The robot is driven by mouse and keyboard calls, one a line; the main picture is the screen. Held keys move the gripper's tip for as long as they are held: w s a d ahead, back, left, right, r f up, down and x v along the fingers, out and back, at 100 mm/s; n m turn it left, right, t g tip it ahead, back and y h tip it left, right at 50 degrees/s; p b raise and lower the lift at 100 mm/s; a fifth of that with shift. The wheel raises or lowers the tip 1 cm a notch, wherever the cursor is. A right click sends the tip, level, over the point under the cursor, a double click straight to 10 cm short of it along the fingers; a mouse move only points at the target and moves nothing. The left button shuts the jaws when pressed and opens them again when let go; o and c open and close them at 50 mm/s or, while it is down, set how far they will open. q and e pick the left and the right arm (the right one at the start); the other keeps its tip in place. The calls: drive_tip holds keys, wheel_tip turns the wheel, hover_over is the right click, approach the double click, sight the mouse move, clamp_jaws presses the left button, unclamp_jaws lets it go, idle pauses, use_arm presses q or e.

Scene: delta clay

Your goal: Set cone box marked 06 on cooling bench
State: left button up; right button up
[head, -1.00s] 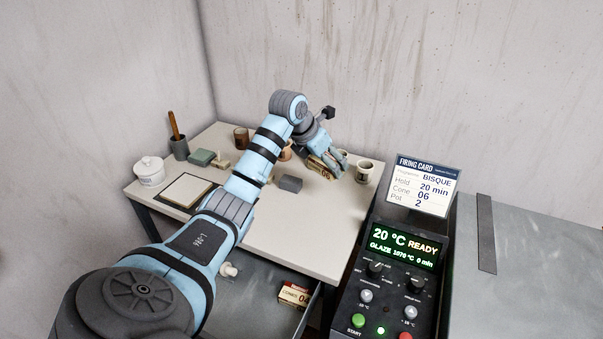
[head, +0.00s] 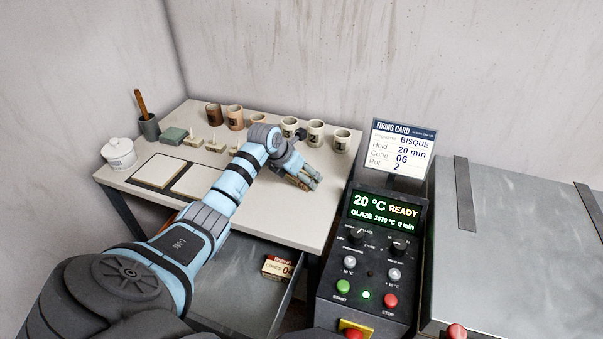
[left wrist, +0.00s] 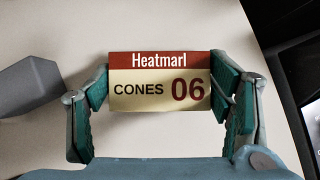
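The cone box marked 06 (left wrist: 160,92) has a red top band reading Heatmarl and a cream face. My left gripper (head: 303,183) has its pads against both ends of the box; in the left wrist view the fingers (left wrist: 160,97) flank it. In the head view the fingers mostly hide the box. It is over the pale-topped bench (head: 280,215), near the right side; I cannot tell whether it touches the top. My right gripper is not in view.
Several mugs (head: 315,132) line the back of the bench. A grey block (left wrist: 28,85) lies left of the box. Tiles (head: 157,170) and a lidded jar (head: 119,153) are at left. An open drawer (head: 230,285) holds another cone box (head: 277,268). A control panel (head: 375,255) stands at right.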

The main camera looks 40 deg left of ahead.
use_arm(q)
drive_tip(key=shift+o, duration=1.2)
drive_tip(key=shift+r, duration=0.4)
drive_tip(key=p+v, duration=0.2)
drive_tip(key=v, duration=0.9)
drive_tip(key=shift+s+r, duration=0.25)
